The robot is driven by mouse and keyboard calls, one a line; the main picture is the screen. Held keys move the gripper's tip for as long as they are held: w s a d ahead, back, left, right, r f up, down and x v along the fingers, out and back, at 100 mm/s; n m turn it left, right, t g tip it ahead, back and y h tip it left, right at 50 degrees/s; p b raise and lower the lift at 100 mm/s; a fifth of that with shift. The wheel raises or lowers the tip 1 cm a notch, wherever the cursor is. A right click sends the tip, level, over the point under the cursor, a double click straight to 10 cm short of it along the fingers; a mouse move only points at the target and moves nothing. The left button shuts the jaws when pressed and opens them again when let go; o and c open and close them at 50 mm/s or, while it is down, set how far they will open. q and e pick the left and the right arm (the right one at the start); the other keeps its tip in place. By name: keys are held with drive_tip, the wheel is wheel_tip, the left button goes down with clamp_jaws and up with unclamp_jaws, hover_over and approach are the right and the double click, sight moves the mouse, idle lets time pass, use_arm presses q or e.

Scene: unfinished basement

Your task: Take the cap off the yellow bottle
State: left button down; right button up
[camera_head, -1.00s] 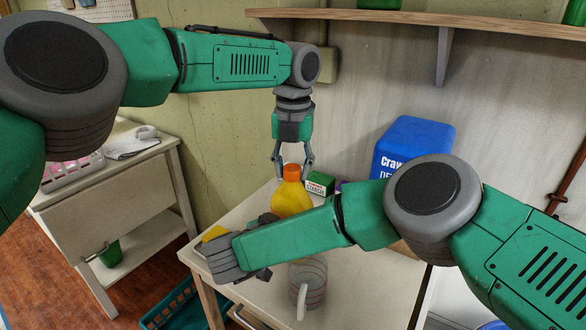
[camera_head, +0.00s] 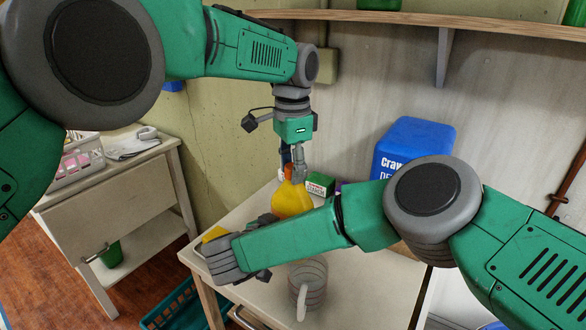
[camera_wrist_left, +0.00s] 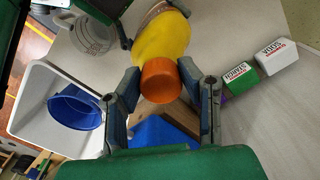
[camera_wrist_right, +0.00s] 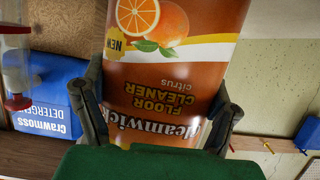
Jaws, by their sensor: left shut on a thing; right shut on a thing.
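The yellow bottle (camera_head: 291,202) stands on the small table. Its orange cap (camera_wrist_left: 160,80) is on top, seen clearly in the left wrist view. My left gripper (camera_head: 290,168) comes down from above, with a finger on each side of the cap, shut on it. In the head view the fingers hide most of the cap. My right gripper (camera_head: 265,224) is shut on the bottle's body from the side. The right wrist view shows the bottle's floor cleaner label (camera_wrist_right: 165,90) between its fingers. My right forearm hides the bottle's lower part in the head view.
A glass mug (camera_head: 308,282) stands at the table's front. A green starch box (camera_head: 320,184) stands behind the bottle, and a blue detergent container (camera_head: 416,146) at the back right. A wooden shelf (camera_head: 400,16) runs above. A teal basket (camera_head: 176,305) is below left.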

use_arm(q)
drive_tip(key=n, duration=0.5)
drive_tip(key=shift+a, duration=0.1)
use_arm(e)
drive_tip(key=shift+s+a+f, duration=0.1)
drive_tip(key=shift+f, duration=0.05)
clamp_jaws()
use_arm(q)
drive_tip(key=shift+a, duration=0.1)
drive_tip(key=c, duration=1.1)
unclamp_jaws()
drive_tip(key=shift+r, duration=0.1)
